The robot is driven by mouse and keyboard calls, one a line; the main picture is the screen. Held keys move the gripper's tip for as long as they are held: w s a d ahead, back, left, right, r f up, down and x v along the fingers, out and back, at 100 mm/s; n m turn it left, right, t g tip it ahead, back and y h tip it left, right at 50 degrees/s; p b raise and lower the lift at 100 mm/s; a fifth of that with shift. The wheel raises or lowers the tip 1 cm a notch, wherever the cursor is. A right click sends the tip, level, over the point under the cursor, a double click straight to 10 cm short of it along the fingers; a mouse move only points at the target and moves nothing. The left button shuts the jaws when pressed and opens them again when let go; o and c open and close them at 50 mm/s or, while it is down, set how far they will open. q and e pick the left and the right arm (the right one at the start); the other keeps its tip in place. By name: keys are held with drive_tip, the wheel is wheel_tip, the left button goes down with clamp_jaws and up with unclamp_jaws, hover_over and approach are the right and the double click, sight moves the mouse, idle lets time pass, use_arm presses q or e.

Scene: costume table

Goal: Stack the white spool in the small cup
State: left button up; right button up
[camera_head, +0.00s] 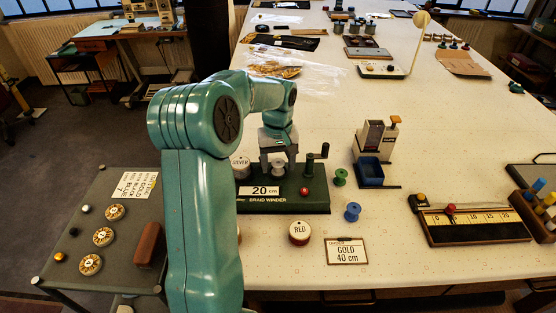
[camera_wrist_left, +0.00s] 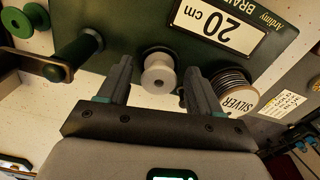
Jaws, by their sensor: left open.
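The white spool (camera_wrist_left: 158,75) sits on or against the dark green braid winder, between the two fingers of my left gripper (camera_wrist_left: 160,82) in the left wrist view. The fingers are open, with a gap to the spool on both sides. In the head view my left gripper (camera_head: 278,152) is above the winder, and a small pale part of the white spool (camera_head: 277,170) shows below it. I cannot pick out a small cup for certain in either view. My right gripper is not in view.
The braid winder (camera_head: 285,200) carries a crank post and a red knob. A silver-labelled reel (camera_wrist_left: 231,88) is close beside the right finger in the wrist view.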

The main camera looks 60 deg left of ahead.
sight(278, 163)
use_arm(q)
drive_tip(key=shift+w+r, duration=0.1)
drive_tip(key=shift+r, duration=0.6)
wheel_tip(278, 163, up, 11)
drive_tip(key=shift+r+p, duration=0.15)
drive_tip(key=shift+p, duration=0.2)
